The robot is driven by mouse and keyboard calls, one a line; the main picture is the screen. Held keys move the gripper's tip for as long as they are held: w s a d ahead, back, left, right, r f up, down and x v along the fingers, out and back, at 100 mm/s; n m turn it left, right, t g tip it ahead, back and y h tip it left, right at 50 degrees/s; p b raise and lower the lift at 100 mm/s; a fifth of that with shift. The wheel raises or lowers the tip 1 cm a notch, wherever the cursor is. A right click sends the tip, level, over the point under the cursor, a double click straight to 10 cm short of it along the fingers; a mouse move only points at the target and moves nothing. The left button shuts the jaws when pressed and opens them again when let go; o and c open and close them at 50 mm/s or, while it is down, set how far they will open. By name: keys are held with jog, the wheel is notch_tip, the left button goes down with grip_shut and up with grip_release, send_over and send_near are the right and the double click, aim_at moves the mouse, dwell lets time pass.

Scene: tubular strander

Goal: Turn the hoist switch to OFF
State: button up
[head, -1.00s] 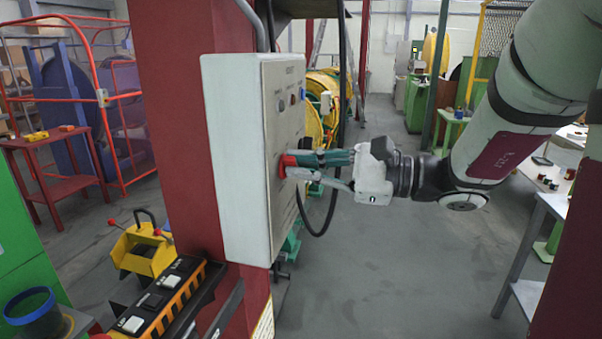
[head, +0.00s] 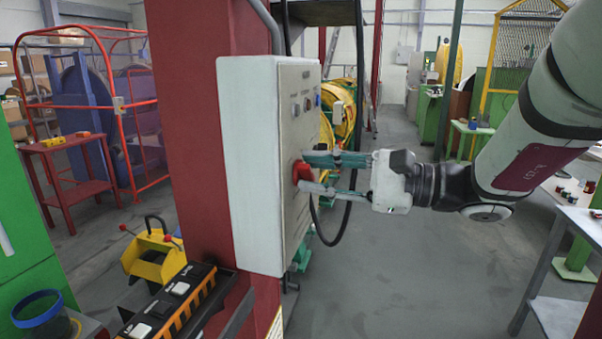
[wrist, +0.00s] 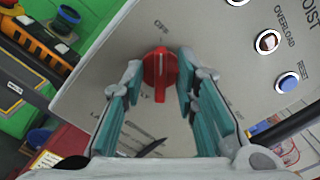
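The hoist switch is a red rotary knob (wrist: 160,75) on the face of a pale grey control box (head: 250,160). Lettering below the knob is too small to read. My gripper (wrist: 161,68) is open, with one teal-padded finger on each side of the knob. Narrow gaps seem to show between fingers and knob; contact is unclear. In the head view my gripper (head: 306,172) is at the box face, partly covering the red knob (head: 301,173).
A blue reset button (wrist: 288,82) and an overload lamp (wrist: 268,42) sit on the panel, right of the knob in the wrist view. The box is on a red column (head: 200,120). A black cable (head: 355,190) hangs behind my gripper.

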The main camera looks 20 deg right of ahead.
jog(key=v, duration=1.2)
dwell(0.5)
jog(key=s+a+f+n+g+h, duration=0.1)
jog(key=s+a+f+n+g, duration=0.15)
jog(key=a, duration=0.25)
jog(key=s+a+f+n+g+h, duration=0.1)
jog(key=s+a+n+g, duration=0.1)
jog(key=a+g, duration=0.25)
jog(key=s+f+n+t+h, duration=0.1)
jog(key=s+f+n+h, duration=0.5)
jog(key=n+h, duration=0.5)
jog(key=shift+s+d+f+h, duration=0.2)
jog(key=shift+f+h, duration=0.55)
jog(key=shift+h, duration=0.05)
jog(key=shift+n, duration=0.25)
